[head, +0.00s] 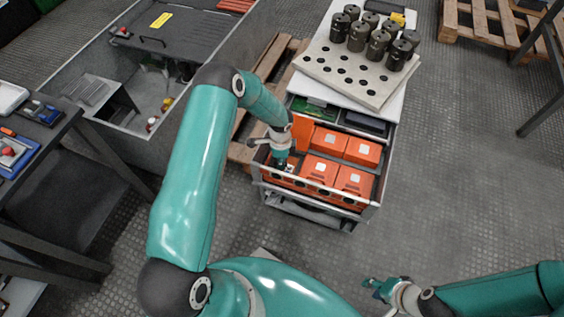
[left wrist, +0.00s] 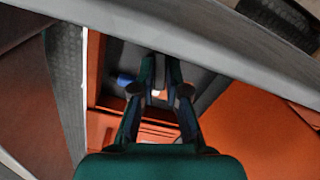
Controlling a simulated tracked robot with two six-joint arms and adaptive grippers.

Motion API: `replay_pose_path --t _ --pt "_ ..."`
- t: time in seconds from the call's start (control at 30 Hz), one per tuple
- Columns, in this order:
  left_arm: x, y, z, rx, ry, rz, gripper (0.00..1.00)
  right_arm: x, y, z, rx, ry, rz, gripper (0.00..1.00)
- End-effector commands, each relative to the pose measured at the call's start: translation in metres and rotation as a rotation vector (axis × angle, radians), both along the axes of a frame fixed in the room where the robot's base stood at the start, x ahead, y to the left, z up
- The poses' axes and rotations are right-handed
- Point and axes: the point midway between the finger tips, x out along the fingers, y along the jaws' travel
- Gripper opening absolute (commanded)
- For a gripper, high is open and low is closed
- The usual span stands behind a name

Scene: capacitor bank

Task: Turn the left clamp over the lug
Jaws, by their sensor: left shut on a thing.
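My left gripper (head: 281,166) reaches down into the left side of an open grey cabinet (head: 375,203) holding orange blocks. In the left wrist view its two fingers (left wrist: 160,92) come together on a small part, which I take to be the left clamp; the fingers hide most of it. A small pale patch shows between the fingertips. A blue cylindrical piece (left wrist: 125,79) sits just left of the fingers. I cannot make out the lug. My right gripper (head: 376,287) is at the lower right, away from the cabinet; its finger opening is unclear.
Orange blocks (head: 320,168) stand close around the left gripper. The cabinet's metal front edge (left wrist: 190,30) crosses the left wrist view. A perforated plate (head: 345,85) with dark cylinders (head: 358,37) lies behind. Wooden pallets (head: 480,22) stand nearby. Floor right of the cabinet is clear.

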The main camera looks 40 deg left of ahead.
Motion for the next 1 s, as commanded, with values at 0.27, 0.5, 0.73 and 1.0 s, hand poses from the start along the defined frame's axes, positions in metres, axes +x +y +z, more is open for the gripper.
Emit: replay_pose_path --t 0.27,0.5,0.73,1.0 --pt "0.0013 0.0005 0.0003 0.001 -0.004 -0.205 0.0 0.0 0.0 -0.0031 0.0 0.0 0.0 0.34" --pt "0.0017 0.0009 0.0008 0.001 -0.005 -0.305 0.0 0.0 0.0 -0.0037 0.0 0.0 0.0 0.34" --pt "0.002 0.0013 0.001 0.002 -0.006 -0.337 0.0 0.0 0.0 -0.0038 0.0 0.0 0.0 0.34" --pt "0.0025 0.0015 0.0012 0.004 -0.007 -0.34 0.0 0.0 0.0 -0.0038 0.0 0.0 0.0 0.34"
